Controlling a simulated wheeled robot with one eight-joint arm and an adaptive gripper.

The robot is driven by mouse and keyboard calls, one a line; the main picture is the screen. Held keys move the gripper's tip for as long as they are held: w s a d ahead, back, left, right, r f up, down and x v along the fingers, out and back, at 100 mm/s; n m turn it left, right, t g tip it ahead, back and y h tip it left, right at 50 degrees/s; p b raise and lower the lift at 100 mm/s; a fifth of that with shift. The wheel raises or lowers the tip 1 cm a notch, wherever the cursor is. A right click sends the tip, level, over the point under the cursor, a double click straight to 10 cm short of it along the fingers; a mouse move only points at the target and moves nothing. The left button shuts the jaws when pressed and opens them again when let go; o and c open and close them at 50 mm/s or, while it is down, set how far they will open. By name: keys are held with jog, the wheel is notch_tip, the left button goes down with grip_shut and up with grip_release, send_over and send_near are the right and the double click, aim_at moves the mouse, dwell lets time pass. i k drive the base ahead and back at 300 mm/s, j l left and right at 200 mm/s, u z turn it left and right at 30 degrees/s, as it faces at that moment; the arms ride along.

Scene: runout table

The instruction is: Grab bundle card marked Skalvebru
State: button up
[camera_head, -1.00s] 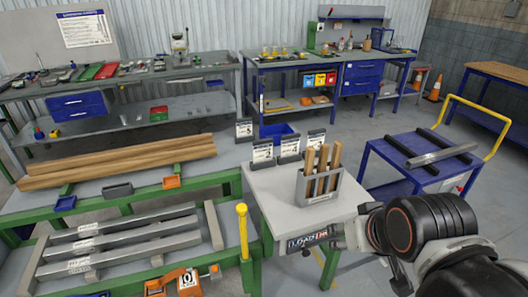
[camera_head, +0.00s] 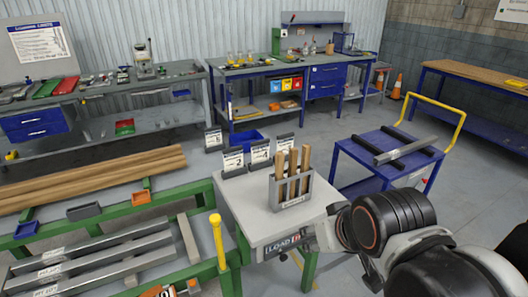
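Several white cards with dark frames stand upright around the back of the small pale table (camera_head: 243,203). One card (camera_head: 213,139) is farther back at the left. Three more, a left card (camera_head: 233,160), a middle card (camera_head: 260,152) and a right card (camera_head: 285,144), stand in a row behind a grey rack. The print is too small to read, so I cannot tell which says Skalvebru. My arm, black and grey, fills the lower right, beside the table's right front. I cannot make out my gripper's fingers.
The grey rack (camera_head: 296,193) with wooden sticks stands between my arm and the cards. A yellow post (camera_head: 218,243) rises at the table's left. A blue trolley (camera_head: 368,153) with bars stands right. Timber and metal bars lie left. Grey floor is open behind the trolley.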

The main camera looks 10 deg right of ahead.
aim_at(285, 142)
jog(key=u, duration=1.75)
jog(key=z, duration=2)
jog(key=i+l, duration=0.2)
jog(key=l, duration=0.15)
jog(key=i+l+u, duration=0.1)
jog(key=l, duration=0.25)
jog(key=i+l, duration=0.25)
jog(key=l, duration=0.15)
jog(key=i+l+u, duration=0.1)
jog(key=l, duration=0.3)
jog(key=i+l, duration=0.25)
jog(key=i+l+u, duration=0.1)
jog(key=l, duration=0.4)
jog(key=i+l, duration=0.2)
jog(key=l, duration=0.2)
jog(key=u, duration=0.05)
